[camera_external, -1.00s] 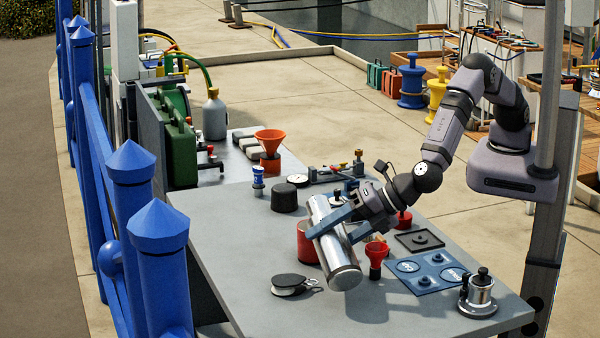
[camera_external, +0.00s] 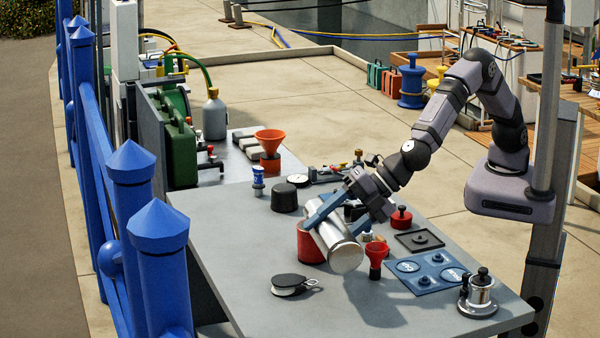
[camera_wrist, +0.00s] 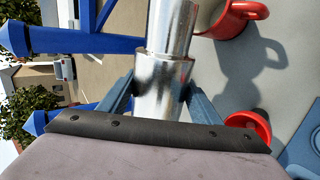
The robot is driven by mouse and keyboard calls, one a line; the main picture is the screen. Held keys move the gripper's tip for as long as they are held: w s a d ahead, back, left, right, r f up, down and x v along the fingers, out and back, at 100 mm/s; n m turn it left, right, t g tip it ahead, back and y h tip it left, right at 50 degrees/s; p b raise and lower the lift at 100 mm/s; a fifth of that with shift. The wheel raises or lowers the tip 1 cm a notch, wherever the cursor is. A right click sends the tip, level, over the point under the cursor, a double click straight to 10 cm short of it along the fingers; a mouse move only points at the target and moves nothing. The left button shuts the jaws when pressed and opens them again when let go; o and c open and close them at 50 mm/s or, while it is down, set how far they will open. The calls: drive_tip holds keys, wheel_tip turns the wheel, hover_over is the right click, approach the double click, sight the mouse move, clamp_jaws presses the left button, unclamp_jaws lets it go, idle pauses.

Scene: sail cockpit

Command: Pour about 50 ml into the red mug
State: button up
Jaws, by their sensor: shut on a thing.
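My gripper (camera_external: 331,226) is shut on a silver metal cylinder (camera_external: 335,240), which is steeply tilted. Its broad round end faces the camera at the lower right; its other end is at the upper left, by the rim of the red mug (camera_external: 309,250). The mug stands on the grey table, partly hidden behind the cylinder. In the wrist view the cylinder (camera_wrist: 167,60) runs up out of the picture between the blue fingers, and the mug (camera_wrist: 228,22) with its handle is right of it. The cylinder's mouth, any stream and the mug's contents cannot be made out.
A black and white pulley block (camera_external: 290,285) lies in front. A blue plate (camera_external: 430,272) and a silver winch (camera_external: 479,294) are at the right. A black round piece (camera_external: 285,197) is behind.

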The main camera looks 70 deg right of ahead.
drive_tip(key=shift+w+r+m+y+b, duration=0.1)
drive_tip(key=shift+r+m+y+b, duration=0.25)
drive_tip(key=shift+r+b, duration=0.3)
idle(0.5)
drive_tip(key=shift+s+a+f+p, duration=0.2)
drive_tip(key=shift+s+a+p, duration=0.1)
drive_tip(key=shift+s, duration=0.05)
drive_tip(key=shift+r+g+b, duration=0.3)
drive_tip(key=shift+r+b, duration=0.05)
idle(1.1)
